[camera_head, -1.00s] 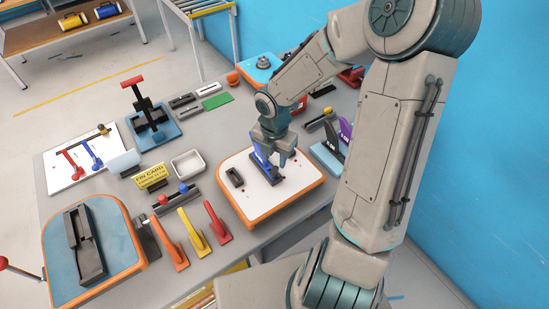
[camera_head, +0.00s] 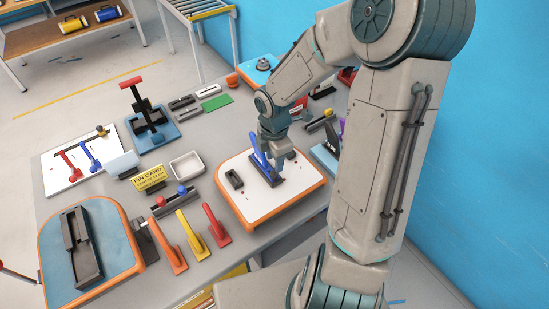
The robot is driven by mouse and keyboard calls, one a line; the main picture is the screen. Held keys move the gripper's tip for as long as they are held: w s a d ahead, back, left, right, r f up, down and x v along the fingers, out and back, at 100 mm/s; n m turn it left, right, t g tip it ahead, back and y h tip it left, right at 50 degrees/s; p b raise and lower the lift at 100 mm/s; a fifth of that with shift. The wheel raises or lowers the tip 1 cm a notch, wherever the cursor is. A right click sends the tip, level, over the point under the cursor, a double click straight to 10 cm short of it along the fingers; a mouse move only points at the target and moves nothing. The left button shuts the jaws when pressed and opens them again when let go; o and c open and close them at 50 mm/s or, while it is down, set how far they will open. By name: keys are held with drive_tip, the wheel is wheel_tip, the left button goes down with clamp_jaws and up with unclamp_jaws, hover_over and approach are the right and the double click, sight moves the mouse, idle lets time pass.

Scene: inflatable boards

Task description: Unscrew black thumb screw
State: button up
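A white board with an orange rim (camera_head: 232,201) lies on the table in front of me. A blue fin (camera_head: 259,154) stands upright in a dark base (camera_head: 266,178) on it. My gripper (camera_head: 279,172) points down just right of the fin, with its fingertips low at the right side of the base. I cannot tell whether they touch the base or whether the fingers are open or shut. I cannot make out the black thumb screw; it is too small or hidden by the fingers and fin.
A small dark slotted block (camera_head: 234,180) sits left on the board. Left of the board are a white tray (camera_head: 187,165), a yellow FIN CARD sign (camera_head: 148,177) and orange, yellow and red fins (camera_head: 217,226). A blue board with an orange rim (camera_head: 118,227) lies front left.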

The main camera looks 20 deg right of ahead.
drive_tip(key=shift+m, duration=0.7)
drive_tip(key=m+b, duration=0.1)
drive_tip(key=m, duration=0.1)
drive_tip(key=shift+f+m, duration=0.1)
drive_tip(key=shift+m, duration=0.9)
drive_tip(key=shift+b, duration=0.35)
drive_tip(key=shift+m+b, duration=0.5)
drive_tip(key=shift+m, duration=0.4)
drive_tip(key=shift+m+b, duration=0.35)
drive_tip(key=shift+m, duration=0.75)
